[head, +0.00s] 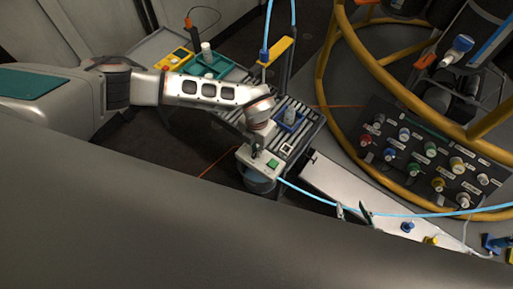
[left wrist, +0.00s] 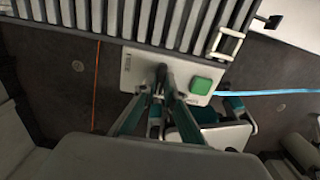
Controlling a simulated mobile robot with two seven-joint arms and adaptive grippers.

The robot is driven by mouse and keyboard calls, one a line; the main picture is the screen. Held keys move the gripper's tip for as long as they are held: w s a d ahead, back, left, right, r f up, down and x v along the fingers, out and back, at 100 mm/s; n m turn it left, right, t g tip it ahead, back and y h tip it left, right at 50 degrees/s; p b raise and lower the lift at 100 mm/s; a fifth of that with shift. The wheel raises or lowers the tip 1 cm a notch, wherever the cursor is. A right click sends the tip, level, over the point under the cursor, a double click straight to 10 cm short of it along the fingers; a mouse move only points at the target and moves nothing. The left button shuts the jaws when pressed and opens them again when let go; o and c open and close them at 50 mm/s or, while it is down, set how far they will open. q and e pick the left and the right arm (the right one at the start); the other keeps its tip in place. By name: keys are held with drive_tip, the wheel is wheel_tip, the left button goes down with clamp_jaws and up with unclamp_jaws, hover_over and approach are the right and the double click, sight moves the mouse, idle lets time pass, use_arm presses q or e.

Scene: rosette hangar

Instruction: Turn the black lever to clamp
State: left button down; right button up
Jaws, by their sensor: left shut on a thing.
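A pale control box (head: 259,167) with a green square button (head: 272,163) sits at the near end of a slatted roller table. My left gripper (head: 254,149) comes down onto this box from above. In the left wrist view, its two fingers (left wrist: 163,82) converge on a small dark piece, the black lever (left wrist: 160,69), beside the green button (left wrist: 200,86). The fingers hide most of the lever, so its angle is hard to tell.
A blue hose (head: 310,192) runs right from the box. A blue holder with a grey part (head: 290,117) sits on the rollers (head: 305,133). A yellow tubular ring (head: 322,75) surrounds a connector panel (head: 425,145) at right. A white beam (head: 335,185) lies below it.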

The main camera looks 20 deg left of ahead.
use_arm(q)
drive_tip(key=c, duration=2.4)
unclamp_jaws()
wheel_tip(320, 180, up, 12)
